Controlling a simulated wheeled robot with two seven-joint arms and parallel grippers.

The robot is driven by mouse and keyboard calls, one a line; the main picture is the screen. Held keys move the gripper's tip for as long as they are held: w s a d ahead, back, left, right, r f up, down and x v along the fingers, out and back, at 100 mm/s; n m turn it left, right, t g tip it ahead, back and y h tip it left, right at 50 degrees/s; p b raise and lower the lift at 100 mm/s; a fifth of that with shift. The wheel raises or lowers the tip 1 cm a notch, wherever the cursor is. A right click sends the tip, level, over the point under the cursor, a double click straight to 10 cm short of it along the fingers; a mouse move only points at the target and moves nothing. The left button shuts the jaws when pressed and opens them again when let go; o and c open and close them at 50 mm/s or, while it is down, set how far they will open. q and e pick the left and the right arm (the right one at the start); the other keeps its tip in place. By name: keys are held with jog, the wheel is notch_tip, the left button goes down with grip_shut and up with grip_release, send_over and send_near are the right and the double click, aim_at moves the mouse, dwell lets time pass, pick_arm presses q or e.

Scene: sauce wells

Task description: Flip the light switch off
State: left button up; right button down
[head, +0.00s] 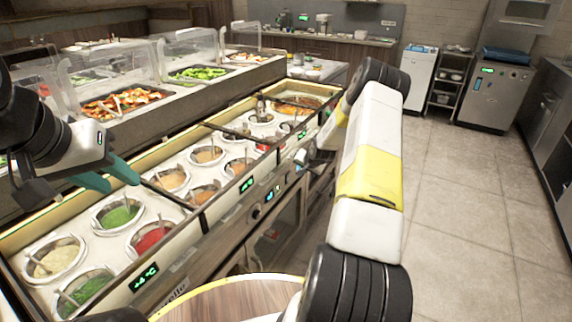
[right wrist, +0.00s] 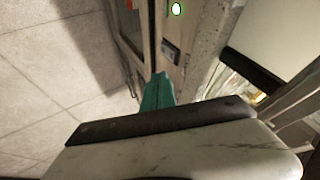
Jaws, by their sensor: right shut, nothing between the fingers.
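The front panel of the sauce counter carries a small switch lit blue (head: 277,189), beside a dark round knob (head: 256,213); I cannot tell for sure which control is the light switch. In the right wrist view a dark switch-like plate (right wrist: 171,51) sits on the panel just beyond my right gripper (right wrist: 161,76). Its teal fingers are shut and empty, pointing at the panel; contact cannot be told. In the head view my right arm hides most of that gripper. My left gripper (head: 124,186) is over the sauce wells at left, its teal fingers apart and empty.
The sauce counter (head: 190,228) holds several bowls with spoons. Green displays (head: 144,277) are on its front. Clear food guards (head: 128,62) stand behind. A round wooden surface (head: 225,300) is at the bottom. Tiled floor (head: 470,220) at right is free.

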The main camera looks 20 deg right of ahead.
jog(key=s+r, duration=0.1)
jog(key=r, duration=0.2)
jog(key=s+r, duration=0.1)
jog(key=r, duration=0.1)
jog(key=shift+s+a, duration=0.35)
jog(key=shift+a, duration=0.05)
jog(key=s+a+r+n, duration=0.2)
jog(key=s+a+r, duration=0.2)
jog(key=r, duration=0.4)
jog(key=s+a+r+n, duration=0.1)
jog(key=s+a+r, duration=0.25)
jog(key=r, duration=0.45)
jog(key=s+a+r+n, duration=0.2)
jog(key=s+a+r, duration=0.15)
jog(key=r, duration=0.45)
jog(key=s+a+r+n, duration=0.1)
jog(key=s+a+r, duration=0.2)
jog(key=s, duration=0.6)
jog(key=s+a+r+n+g+y, duration=0.1)
jog(key=s+a+r, duration=0.2)
jog(key=s, duration=0.7)
jog(key=s+a+r+n, duration=0.1)
jog(key=s+a+r, duration=0.2)
jog(key=s, duration=0.6)
jog(key=shift+s+r+n+g+y, duration=0.2)
jog(key=shift+s+n+g+y, duration=0.1)
jog(key=shift+s+n+y, duration=0.1)
